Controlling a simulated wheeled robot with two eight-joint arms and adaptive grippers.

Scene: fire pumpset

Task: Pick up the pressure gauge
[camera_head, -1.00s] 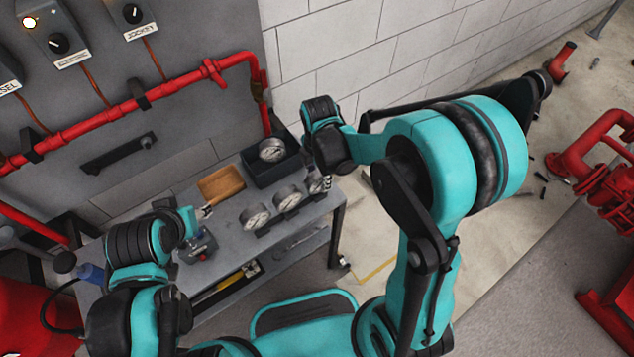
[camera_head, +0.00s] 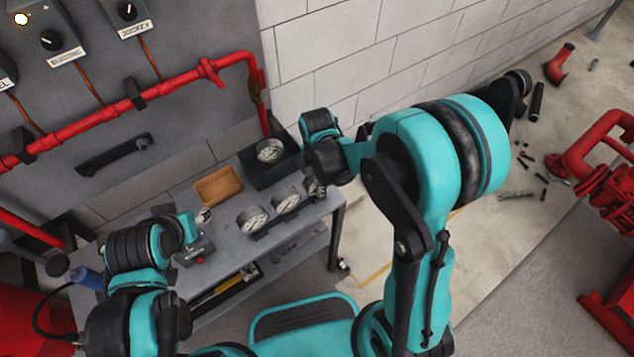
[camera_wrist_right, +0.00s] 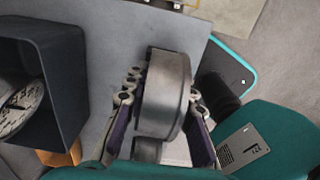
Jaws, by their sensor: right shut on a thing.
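My right gripper (camera_wrist_right: 160,108) is shut on a grey, round-bodied pressure gauge (camera_wrist_right: 168,85), with a finger on each side of it in the right wrist view. In the head view this gauge (camera_head: 312,186) is at the right end of a row, partly hidden by my right wrist. I cannot tell whether it still touches the table. Two more white-faced gauges, a left one (camera_head: 252,219) and a middle one (camera_head: 286,200), stand beside it. My left gripper (camera_head: 203,216) is over the table's left part, small and partly hidden; its opening is unclear.
The grey table (camera_head: 232,238) also carries a dark bin (camera_head: 262,178) with another gauge in it, a wooden tray (camera_head: 218,186) and a small box with a red button (camera_head: 196,250). A red pipe (camera_head: 120,105) runs along the panel behind.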

